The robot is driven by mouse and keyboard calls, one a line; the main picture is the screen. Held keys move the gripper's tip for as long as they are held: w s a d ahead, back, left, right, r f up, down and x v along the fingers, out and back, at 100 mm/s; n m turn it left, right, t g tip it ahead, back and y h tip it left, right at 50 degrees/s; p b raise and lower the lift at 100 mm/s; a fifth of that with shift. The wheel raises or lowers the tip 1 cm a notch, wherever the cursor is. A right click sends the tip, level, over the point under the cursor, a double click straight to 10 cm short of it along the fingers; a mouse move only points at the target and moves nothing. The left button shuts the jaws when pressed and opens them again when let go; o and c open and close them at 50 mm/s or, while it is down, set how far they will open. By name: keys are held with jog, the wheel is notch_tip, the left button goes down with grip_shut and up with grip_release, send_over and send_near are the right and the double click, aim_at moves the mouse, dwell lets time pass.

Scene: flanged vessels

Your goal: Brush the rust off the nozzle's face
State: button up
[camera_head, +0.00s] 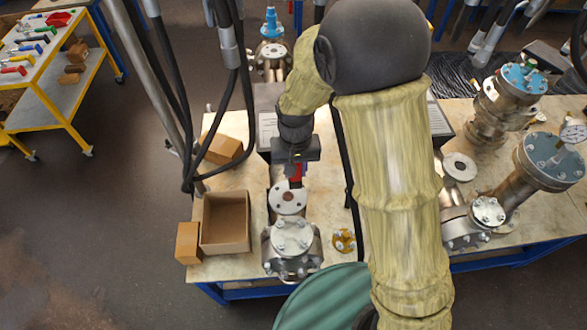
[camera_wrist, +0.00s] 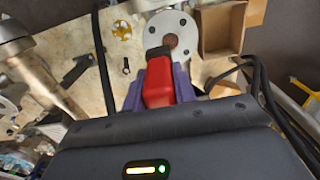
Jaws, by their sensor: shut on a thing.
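My gripper (camera_head: 295,165) is shut on a red-handled brush (camera_wrist: 160,92), its purple fingers (camera_wrist: 183,84) on either side of the handle. The brush's dark end (camera_wrist: 157,52) points at the nozzle's face (camera_wrist: 185,30), a pale round flange with bolt holes. A brown round patch (camera_wrist: 171,40) shows at its centre; I cannot tell whether it is rust or the bore. In the head view the nozzle's face (camera_head: 288,200) lies just below the red handle (camera_head: 296,174). The dark end overlaps the face in the wrist view; contact cannot be told.
A vessel with a bolted cover (camera_head: 291,236) stands in front of the nozzle. An open cardboard box (camera_head: 226,249) is to its left, and a small yellow flanged part (camera_head: 344,240) to its right. More flanged vessels (camera_head: 552,162) stand at the right. Dark cables hang left of the arm.

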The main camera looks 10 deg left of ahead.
jog(key=shift+r+p, duration=0.4)
jog(key=shift+r, duration=0.5)
jog(key=shift+a+f, duration=0.1)
jog(key=shift+a, duration=0.05)
